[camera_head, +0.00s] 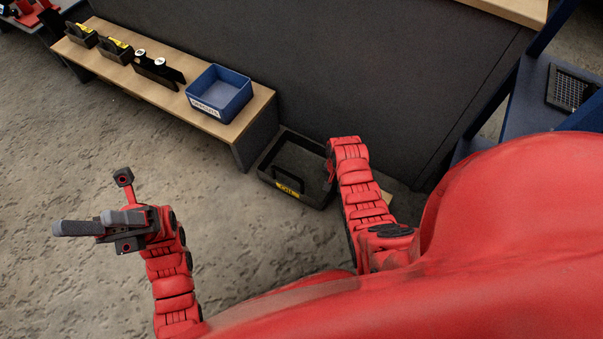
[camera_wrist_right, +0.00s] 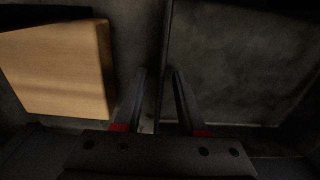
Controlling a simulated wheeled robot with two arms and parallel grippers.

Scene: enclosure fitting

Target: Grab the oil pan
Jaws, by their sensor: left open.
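The oil pan is a black, open tray (camera_head: 306,157) with a yellow label on its near side. It stands on the floor beside the end of the low bench in the head view. My right arm reaches down to its right side, and the right fingers are hidden there. In the right wrist view my right gripper (camera_wrist_right: 160,72) has its fingers apart around a thin upright edge, apparently the pan's wall. The picture is dark, and contact with the wall cannot be told. My left gripper (camera_head: 80,222) is open and empty above the floor at the left.
The low wooden bench (camera_head: 180,110) holds a blue bin (camera_head: 221,92) and several small dark holders. A dark panel (camera_head: 350,70) rises behind the pan. A wooden piece (camera_wrist_right: 60,65) lies left of the right fingers in the wrist view. Open floor lies at the left.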

